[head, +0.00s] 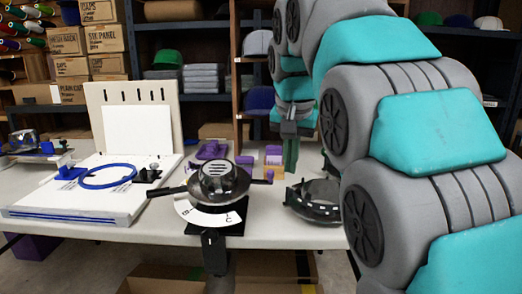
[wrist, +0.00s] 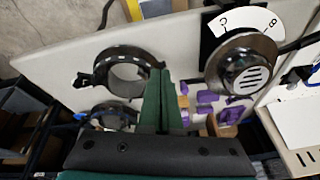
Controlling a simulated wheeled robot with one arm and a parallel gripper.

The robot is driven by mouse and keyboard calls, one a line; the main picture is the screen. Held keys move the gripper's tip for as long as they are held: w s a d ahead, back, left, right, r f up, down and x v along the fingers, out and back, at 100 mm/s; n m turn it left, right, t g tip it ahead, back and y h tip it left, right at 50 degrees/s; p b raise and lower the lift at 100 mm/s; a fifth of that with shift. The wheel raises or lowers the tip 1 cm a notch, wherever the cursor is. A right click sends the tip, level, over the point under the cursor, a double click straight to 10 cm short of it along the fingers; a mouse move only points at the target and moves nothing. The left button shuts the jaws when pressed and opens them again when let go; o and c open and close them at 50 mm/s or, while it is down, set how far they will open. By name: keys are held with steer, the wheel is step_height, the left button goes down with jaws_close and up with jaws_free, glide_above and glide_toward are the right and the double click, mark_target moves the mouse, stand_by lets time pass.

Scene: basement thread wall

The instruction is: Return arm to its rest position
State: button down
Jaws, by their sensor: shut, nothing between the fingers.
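My gripper (head: 290,168) hangs pointing down over the back part of the white table (head: 262,233) in the head view, at the end of my grey and teal arm. In the wrist view its two dark green fingers (wrist: 159,74) lie together, with nothing between them. My arm fills the right side of the head view and hides part of the table and shelves there. A black ring-shaped clamp (head: 314,204) lies on the table in front of and right of the gripper, apart from it. It also shows left of the fingers in the wrist view (wrist: 104,72).
A dark dome-shaped cap fixture (head: 219,183) with a white scale stands mid-table. Left of it is a white board (head: 80,205) with a blue hoop (head: 108,177). Purple parts (head: 212,150) lie behind. Shelves (head: 208,26) with caps and boxes (head: 100,38) line the back.

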steer(key=s+d+f+n+g, duration=0.1)
steer(key=s+d+f+g, duration=0.1)
steer(key=s+f, duration=0.7)
steer(key=s+d+f+n+g, duration=0.1)
steer(key=s+d+f, duration=0.3)
steer(key=s+f, duration=0.6)
steer(key=s+d+f+n+g, duration=0.1)
steer(key=s+d+f+g, duration=0.1)
steer(key=s+f, duration=0.7)
steer(key=s+d, duration=0.1)
steer(key=s, duration=0.4)
steer(key=shift+s+f+n+g, duration=0.3)
steer(key=shift+s+f, duration=0.05)
steer(key=shift+f, duration=0.05)
